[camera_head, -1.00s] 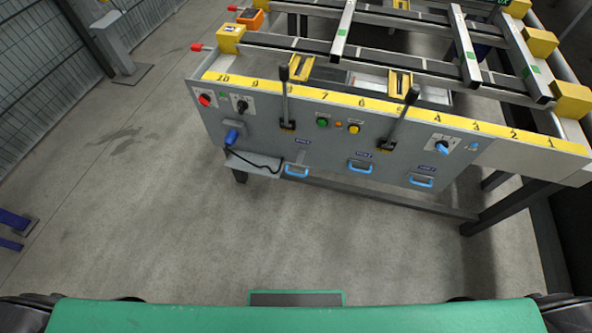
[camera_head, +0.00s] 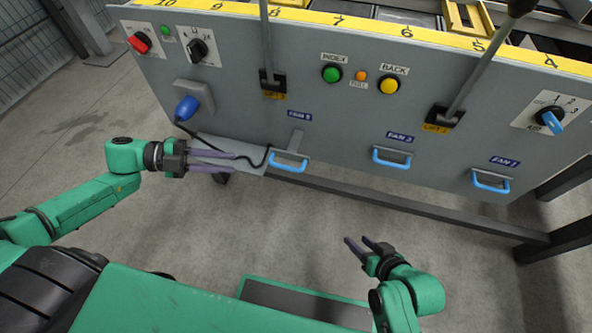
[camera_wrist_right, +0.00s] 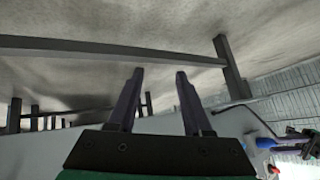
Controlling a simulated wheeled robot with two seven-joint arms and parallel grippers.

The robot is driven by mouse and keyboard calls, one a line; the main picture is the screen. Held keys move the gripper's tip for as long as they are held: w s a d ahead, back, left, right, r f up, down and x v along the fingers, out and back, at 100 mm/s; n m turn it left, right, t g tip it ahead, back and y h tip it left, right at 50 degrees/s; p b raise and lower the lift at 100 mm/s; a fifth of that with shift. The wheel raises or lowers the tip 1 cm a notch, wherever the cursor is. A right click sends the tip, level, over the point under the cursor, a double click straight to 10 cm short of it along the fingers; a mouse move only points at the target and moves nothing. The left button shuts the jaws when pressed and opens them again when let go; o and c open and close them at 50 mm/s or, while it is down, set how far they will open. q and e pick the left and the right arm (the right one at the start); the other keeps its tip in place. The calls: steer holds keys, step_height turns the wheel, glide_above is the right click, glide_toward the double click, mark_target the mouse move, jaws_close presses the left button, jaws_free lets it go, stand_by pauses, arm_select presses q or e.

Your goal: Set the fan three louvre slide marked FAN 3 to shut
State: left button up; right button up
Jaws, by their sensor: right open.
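No pale strip shows above this handle. My right gripper (camera_head: 362,242) is open and empty, below and a little left of that handle, clear of the panel. Its two fingers show apart in the right wrist view (camera_wrist_right: 158,85), with nothing between them. My left gripper (camera_head: 234,162) is open and empty, left of the leftmost blue handle.
A blue plug (camera_head: 187,108) with a black cable and a grey shelf (camera_head: 222,150) are near my left gripper. Long levers stand above.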

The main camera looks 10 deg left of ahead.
mark_target(276, 166)
arm_select(q)
steer(key=b+x, duration=0.1)
steer(key=x, duration=0.3)
steer(key=b+x, duration=0.1)
steer(key=x, duration=0.4)
steer(key=b+x, duration=0.1)
steer(key=x, duration=0.4)
steer(key=shift+s+d+r+b, duration=0.1)
steer(key=shift+d+r+b, duration=0.1)
steer(key=shift+r+b, duration=0.15)
jaws_close()
arm_select(e)
steer(key=a+f+t, duration=0.1)
steer(key=a+f+t+y, duration=0.1)
steer(key=a+t, duration=0.1)
steer(key=a, duration=0.1)
steer(key=shift+s+f+m+t+y, duration=0.1)
steer(key=shift+f+m+t+y, duration=0.3)
steer(key=shift+a, duration=0.1)
